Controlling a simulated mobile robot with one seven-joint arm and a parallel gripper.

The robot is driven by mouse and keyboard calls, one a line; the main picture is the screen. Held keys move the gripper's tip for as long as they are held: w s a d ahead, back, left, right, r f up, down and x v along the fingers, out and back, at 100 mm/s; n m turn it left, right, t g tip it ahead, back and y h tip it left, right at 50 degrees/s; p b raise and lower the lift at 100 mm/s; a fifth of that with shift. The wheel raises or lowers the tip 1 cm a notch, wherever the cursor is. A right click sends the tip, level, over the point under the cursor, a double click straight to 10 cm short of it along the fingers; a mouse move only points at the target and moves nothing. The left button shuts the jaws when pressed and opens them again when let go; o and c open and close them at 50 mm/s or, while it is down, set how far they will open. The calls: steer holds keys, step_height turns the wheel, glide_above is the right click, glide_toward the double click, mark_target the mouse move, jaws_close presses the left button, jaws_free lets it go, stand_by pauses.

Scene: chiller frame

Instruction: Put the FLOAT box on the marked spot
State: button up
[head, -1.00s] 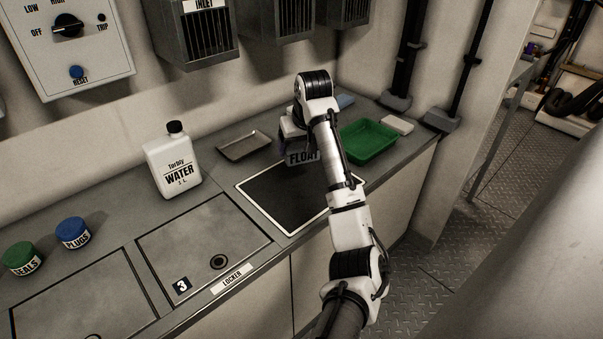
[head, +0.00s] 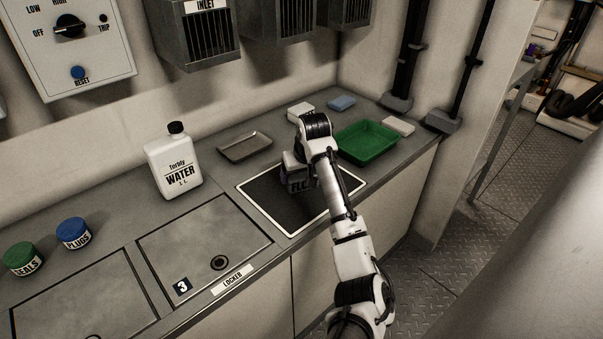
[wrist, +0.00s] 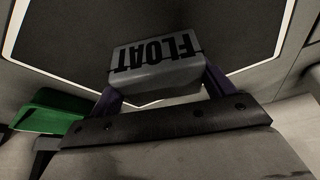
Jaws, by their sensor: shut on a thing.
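The FLOAT box, a grey block with black lettering, shows in the wrist view (wrist: 158,60) between my gripper's fingers (wrist: 158,85). In the head view the FLOAT box (head: 298,184) is partly hidden by my arm. My gripper (head: 297,168) is shut on it. The marked spot is a black square with a white outline (head: 270,205) on the counter; it also shows in the wrist view (wrist: 60,30). The box is over this square in the head view. I cannot tell whether it touches the surface.
A green tray (head: 368,158) is right of the square, with a white block (head: 398,126) beyond. A metal tray (head: 244,161) and a water bottle (head: 174,165) stand to the left. A white block (head: 301,110) and a blue item (head: 341,102) lie behind. Locker lids fill the left front.

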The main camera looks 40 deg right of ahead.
steer(key=o, duration=1)
steer(key=shift+f, duration=0.1)
steer(key=v, duration=1.2)
